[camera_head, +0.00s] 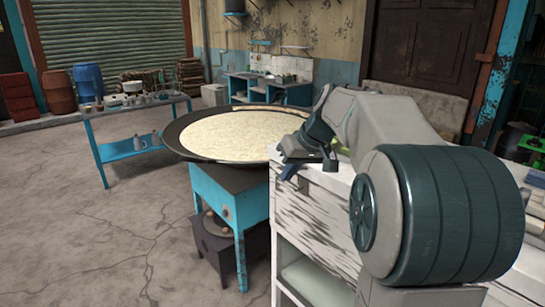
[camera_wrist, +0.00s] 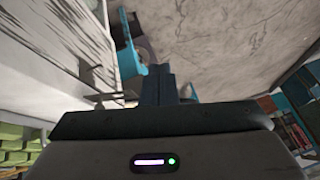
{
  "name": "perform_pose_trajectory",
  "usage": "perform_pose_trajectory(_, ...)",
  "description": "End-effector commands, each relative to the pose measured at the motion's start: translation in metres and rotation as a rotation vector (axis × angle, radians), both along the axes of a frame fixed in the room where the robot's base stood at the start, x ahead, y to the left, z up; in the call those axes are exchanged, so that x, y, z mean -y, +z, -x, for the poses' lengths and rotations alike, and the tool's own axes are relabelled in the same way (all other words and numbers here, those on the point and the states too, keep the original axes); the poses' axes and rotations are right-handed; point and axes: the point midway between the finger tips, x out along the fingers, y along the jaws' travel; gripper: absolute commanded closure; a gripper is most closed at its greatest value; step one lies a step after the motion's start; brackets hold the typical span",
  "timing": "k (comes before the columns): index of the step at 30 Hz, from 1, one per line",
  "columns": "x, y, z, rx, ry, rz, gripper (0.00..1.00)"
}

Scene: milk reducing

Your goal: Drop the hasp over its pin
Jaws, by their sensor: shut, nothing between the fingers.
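My gripper (camera_head: 292,174) is shut and empty, beside the near left corner of the white worn cabinet (camera_head: 318,222). In the wrist view the closed fingers (camera_wrist: 157,74) point away over the floor, with the cabinet (camera_wrist: 68,28) to their left. A small thin part (camera_wrist: 97,98) shows at the cabinet's side, left of the fingers. It is too small and dim to tell whether it is the hasp or its pin. I cannot make out the hasp or pin in the head view, where my arm covers part of the cabinet top.
A wide pan of pale milk (camera_head: 238,134) sits on a blue stand (camera_head: 224,196), close left of my gripper. A blue side table (camera_head: 135,148) holds small vessels further left. Open concrete floor (camera_head: 95,235) lies at the front left. Green crates (camera_wrist: 18,142) show at lower left.

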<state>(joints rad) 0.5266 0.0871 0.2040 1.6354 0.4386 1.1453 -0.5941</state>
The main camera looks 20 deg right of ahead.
Motion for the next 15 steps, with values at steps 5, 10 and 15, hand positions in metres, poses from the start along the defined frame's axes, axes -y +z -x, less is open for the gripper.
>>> perform_pose_trajectory(5,0.065,0.039,-0.051,0.145,0.056,-0.078,1.0)
perform_pose_trajectory(10,0.106,0.061,-0.07,0.251,0.097,-0.109,1.0)
perform_pose_trajectory(15,0.119,0.069,-0.075,0.291,0.113,-0.118,1.0)
